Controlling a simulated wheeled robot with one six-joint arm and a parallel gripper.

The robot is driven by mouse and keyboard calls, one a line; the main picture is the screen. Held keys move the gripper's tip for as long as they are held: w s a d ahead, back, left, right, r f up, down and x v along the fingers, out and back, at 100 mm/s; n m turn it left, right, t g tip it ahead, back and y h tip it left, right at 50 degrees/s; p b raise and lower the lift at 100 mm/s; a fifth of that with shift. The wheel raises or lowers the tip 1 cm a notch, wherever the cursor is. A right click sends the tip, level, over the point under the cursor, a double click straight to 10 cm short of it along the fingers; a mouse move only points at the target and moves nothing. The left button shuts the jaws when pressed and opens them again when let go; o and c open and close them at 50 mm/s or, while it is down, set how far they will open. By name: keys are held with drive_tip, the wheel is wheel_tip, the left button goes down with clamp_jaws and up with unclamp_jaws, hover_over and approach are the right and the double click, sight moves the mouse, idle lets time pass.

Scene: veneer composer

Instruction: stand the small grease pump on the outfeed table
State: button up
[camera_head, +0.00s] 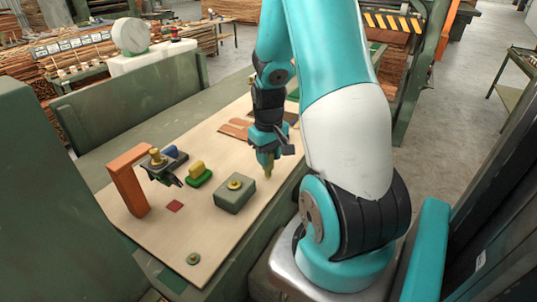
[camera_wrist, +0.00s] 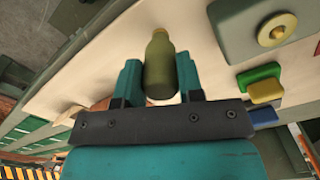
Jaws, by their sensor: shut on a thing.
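My gripper (camera_head: 266,146) points down over the pale board and is shut on an olive, bottle-shaped thing with a brass-coloured end, which looks like the small grease pump (camera_wrist: 160,68). In the wrist view its body sits between the two teal fingers, and its narrow brass end points away from the palm. In the head view only its lower part shows below the fingers, and I cannot tell whether it touches the board. The pale board (camera_head: 222,245) lies on a green machine bed; no label shows whether this is the outfeed table.
A grey-green box with a brass knob (camera_head: 234,195), yellow and green blocks (camera_head: 198,174), an orange bracket (camera_head: 128,182) and a dark brass-topped device (camera_head: 160,163) stand left of my gripper. Brown flat pieces (camera_head: 236,128) lie close behind. The board's front strip is mostly clear.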

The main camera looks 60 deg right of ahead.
drive_tip(key=shift+f+b, duration=0.3)
drive_tip(key=shift+f, duration=0.2)
drive_tip(key=o, duration=1)
drive_tip(key=shift+r, duration=0.1)
wheel_tip(320, 180, up, 17)
drive_tip(key=b, duration=0.2)
drive_tip(key=shift+r+b, duration=0.15)
drive_tip(key=shift+b, duration=0.25)
